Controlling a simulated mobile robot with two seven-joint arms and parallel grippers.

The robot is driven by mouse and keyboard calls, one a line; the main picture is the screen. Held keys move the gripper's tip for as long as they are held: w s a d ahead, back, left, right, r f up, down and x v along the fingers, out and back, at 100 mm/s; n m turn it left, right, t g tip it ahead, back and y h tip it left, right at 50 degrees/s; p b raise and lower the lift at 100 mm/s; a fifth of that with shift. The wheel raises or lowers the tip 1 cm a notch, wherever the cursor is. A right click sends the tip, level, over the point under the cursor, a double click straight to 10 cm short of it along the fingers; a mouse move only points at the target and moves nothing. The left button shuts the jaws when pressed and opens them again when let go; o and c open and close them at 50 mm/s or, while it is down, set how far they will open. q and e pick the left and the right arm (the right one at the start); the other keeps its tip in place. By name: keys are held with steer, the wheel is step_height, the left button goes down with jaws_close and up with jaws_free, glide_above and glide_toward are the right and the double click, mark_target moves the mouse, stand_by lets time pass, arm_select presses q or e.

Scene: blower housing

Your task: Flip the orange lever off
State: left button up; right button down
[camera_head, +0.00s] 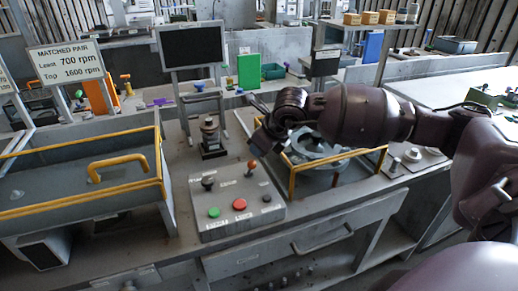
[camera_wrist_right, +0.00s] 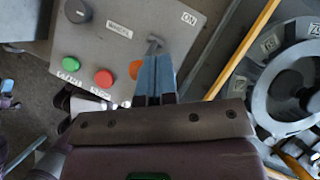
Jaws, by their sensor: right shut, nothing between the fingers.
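The orange lever (camera_head: 251,165) stands up from the back right part of a grey control box (camera_head: 226,233). In the right wrist view its round orange knob (camera_wrist_right: 135,70) shows just left of my fingers, which cover part of it. My right gripper (camera_head: 257,138) is shut and empty, above and close to the lever in the head view. In the right wrist view the shut blue-grey fingers (camera_wrist_right: 154,72) reach over the box. I cannot tell whether they touch the knob. An ON label (camera_wrist_right: 189,18) is on the box face. My left gripper is not in view.
The box also carries a black knob (camera_head: 208,183), a green button (camera_head: 214,212) and a red button (camera_head: 239,204). A yellow-railed frame around a round grey housing (camera_head: 315,143) stands close on the right. A yellow-handled cover (camera_head: 118,163) is on the left.

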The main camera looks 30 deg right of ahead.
steer(key=shift+r, duration=0.6)
steer(key=d+p+v, duration=0.1)
steer(key=d+v, duration=0.1)
steer(key=v, duration=0.9)
steer(key=shift+d, duration=0.25)
steer(key=shift+s, duration=0.15)
